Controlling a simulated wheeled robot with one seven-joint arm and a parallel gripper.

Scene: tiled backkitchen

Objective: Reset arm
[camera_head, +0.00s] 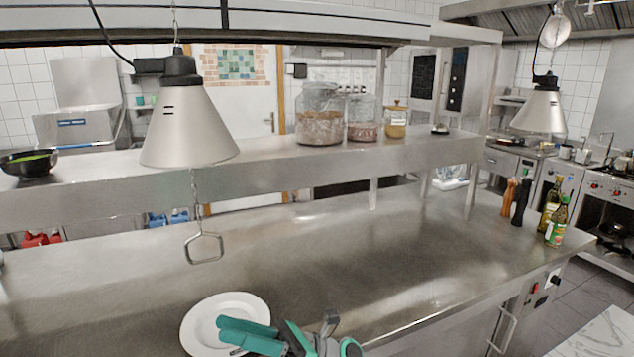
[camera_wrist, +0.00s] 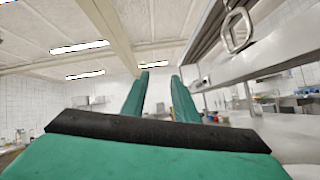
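My gripper (camera_head: 221,330) is at the bottom of the head view, with green fingers pointing left. In that view it overlaps the right part of a white plate (camera_head: 200,320) on the steel counter (camera_head: 330,260). The height of the gripper above the plate is hard to tell. In the wrist view, the two green fingers (camera_wrist: 160,80) stand apart with an empty gap between them. They point toward the far wall and ceiling. Part of the plate is hidden behind the fingers.
A conical heat lamp (camera_head: 187,125) hangs over the counter's left part, with a metal pull handle (camera_head: 204,248) below it. A raised shelf (camera_head: 270,170) carries glass jars (camera_head: 320,115) and a black bowl (camera_head: 28,163). Bottles (camera_head: 556,220) and mills stand at the right end. The middle counter is clear.

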